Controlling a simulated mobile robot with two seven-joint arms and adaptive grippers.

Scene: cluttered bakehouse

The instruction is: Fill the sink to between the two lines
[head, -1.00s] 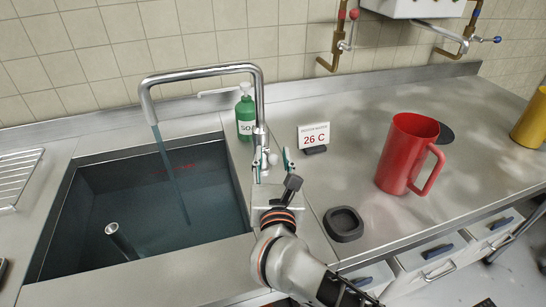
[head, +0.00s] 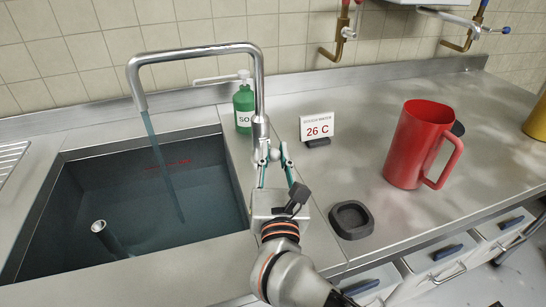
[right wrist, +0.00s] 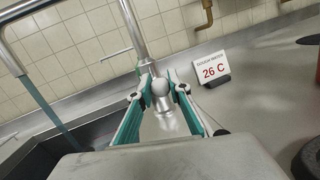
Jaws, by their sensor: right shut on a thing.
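The sink (head: 45,222) is a dark steel basin at the left of the head view, holding bluish water. A stream of water (head: 163,165) runs from the tap (head: 256,85) into it. Red marks (head: 168,165) show on the back wall, too small to read. My left gripper is not in view.
A green soap bottle (head: 243,108) stands behind the tap. A "26 C" sign (head: 317,126), a black holder (head: 351,220) and a red jug (head: 418,145) stand on the counter to the right. A yellow vessel (head: 537,122) is at the far right edge.

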